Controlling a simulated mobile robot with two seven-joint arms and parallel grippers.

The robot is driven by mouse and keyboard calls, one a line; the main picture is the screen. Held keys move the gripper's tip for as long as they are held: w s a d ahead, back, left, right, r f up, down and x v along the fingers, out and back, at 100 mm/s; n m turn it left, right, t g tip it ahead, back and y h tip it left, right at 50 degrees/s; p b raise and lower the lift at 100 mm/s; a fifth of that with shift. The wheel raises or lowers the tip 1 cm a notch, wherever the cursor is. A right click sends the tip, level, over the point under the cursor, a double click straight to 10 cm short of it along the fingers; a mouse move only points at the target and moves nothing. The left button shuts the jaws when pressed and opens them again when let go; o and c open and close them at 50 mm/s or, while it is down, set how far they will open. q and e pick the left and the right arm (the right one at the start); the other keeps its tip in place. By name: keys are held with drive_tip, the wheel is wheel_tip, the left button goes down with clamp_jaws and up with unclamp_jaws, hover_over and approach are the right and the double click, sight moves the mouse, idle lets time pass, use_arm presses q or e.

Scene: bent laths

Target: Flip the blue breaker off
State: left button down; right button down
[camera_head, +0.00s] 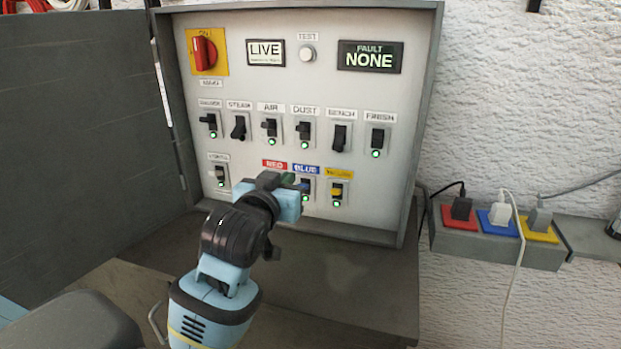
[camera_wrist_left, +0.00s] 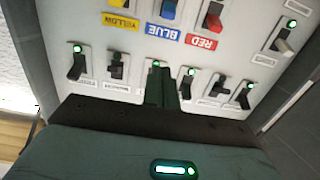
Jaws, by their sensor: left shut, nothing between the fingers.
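The blue breaker (camera_head: 306,187) sits in the lower row of the panel, under its BLUE label (camera_head: 306,169), between the red and yellow breakers. The gripper partly covers it in the head view. In the wrist view the blue breaker (camera_wrist_left: 168,10) is at the top edge, partly cut off, with its BLUE label (camera_wrist_left: 164,31) below it. My left gripper (camera_head: 289,183) is in front of the panel at the red and blue breakers. Its fingers (camera_wrist_left: 162,88) are together and empty; contact with the panel cannot be told. My right gripper is out of view.
The yellow breaker (camera_head: 337,193) is lit green to the right. The red breaker (camera_wrist_left: 213,18) is hidden in the head view. A row of black breakers (camera_head: 304,131) runs above. The cabinet door (camera_head: 80,120) stands open at left; coloured sockets (camera_head: 497,219) are at right.

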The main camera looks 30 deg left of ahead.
sight(305, 167)
use_arm(q)
drive_tip(key=shift+s+a, duration=0.1)
drive_tip(key=shift+s, duration=0.05)
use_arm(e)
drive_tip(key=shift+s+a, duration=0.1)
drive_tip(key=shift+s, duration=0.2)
use_arm(q)
drive_tip(key=x, duration=0.9)
drive_tip(key=shift+w+a, duration=0.1)
drive_tip(key=shift+w, duration=0.3)
drive_tip(key=shift+s+f, duration=0.2)
drive_tip(key=shift+f, duration=0.75)
drive_tip(key=shift+s+d+f, duration=0.2)
drive_tip(key=shift+s+f, duration=0.3)
drive_tip(key=shift+f, duration=0.3)
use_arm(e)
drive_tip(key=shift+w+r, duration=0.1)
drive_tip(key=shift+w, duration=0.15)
